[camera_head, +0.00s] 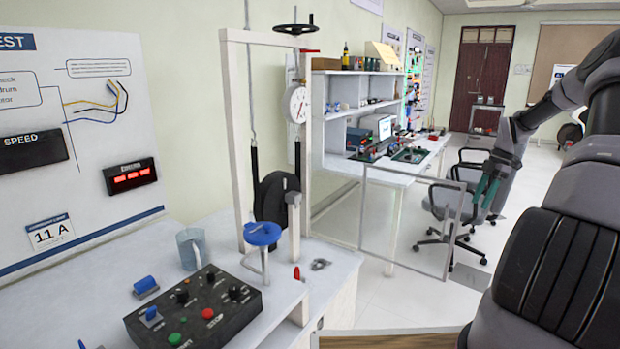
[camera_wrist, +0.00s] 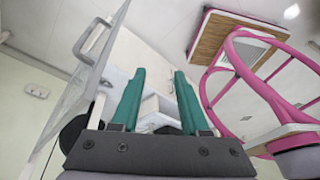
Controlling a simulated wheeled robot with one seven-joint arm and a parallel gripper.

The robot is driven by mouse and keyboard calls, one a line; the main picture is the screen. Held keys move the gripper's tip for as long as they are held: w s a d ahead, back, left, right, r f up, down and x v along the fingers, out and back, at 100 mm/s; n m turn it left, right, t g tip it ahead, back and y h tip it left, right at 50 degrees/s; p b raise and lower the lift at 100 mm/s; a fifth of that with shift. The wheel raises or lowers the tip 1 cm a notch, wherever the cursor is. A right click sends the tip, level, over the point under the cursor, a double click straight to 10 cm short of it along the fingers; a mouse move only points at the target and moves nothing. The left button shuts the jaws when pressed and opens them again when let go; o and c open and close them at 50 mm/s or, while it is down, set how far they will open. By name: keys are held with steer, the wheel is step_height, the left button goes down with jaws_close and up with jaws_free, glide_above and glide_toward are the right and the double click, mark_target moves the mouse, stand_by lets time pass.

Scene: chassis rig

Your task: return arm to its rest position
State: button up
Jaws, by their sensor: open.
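My arm shows at the right of the head view, bent at the elbow. My gripper (camera_head: 487,190) with its green fingers hangs in the air in front of the office chairs, apart from the bench. In the wrist view my gripper (camera_wrist: 158,95) has its two green fingers spread with nothing between them. It is open and empty.
A transparent framed panel (camera_head: 363,220) stands out from the rig, left of my gripper. The bench holds a control box (camera_head: 195,312) and a blue-topped stand (camera_head: 262,234). Office chairs (camera_head: 447,203) stand behind. Pink tubing (camera_wrist: 225,70) shows in the wrist view.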

steer(key=s+a+r+m+t+h, duration=0.15)
steer(key=s+a+r+m, duration=0.35)
steer(key=a+r, duration=0.55)
steer(key=s+a+r+m+t+h, duration=0.15)
steer(key=s+a+r+m, duration=0.3)
steer(key=a+r, duration=0.6)
steer(key=s+a+r+m+t, duration=0.1)
steer(key=s+a+r+m, duration=0.2)
steer(key=s, duration=0.4)
steer(key=s+a+r+m+t+y, duration=0.1)
steer(key=s+a+r+m+t, duration=0.1)
steer(key=s+m, duration=0.4)
steer(key=s+a+r+m+t, duration=0.2)
steer(key=s+a+r+m, duration=0.2)
steer(key=s, duration=0.5)
steer(key=shift+s+a+r+m+y, duration=0.15)
steer(key=shift+s+a+m+y, duration=0.1)
steer(key=shift+m+y, duration=0.15)
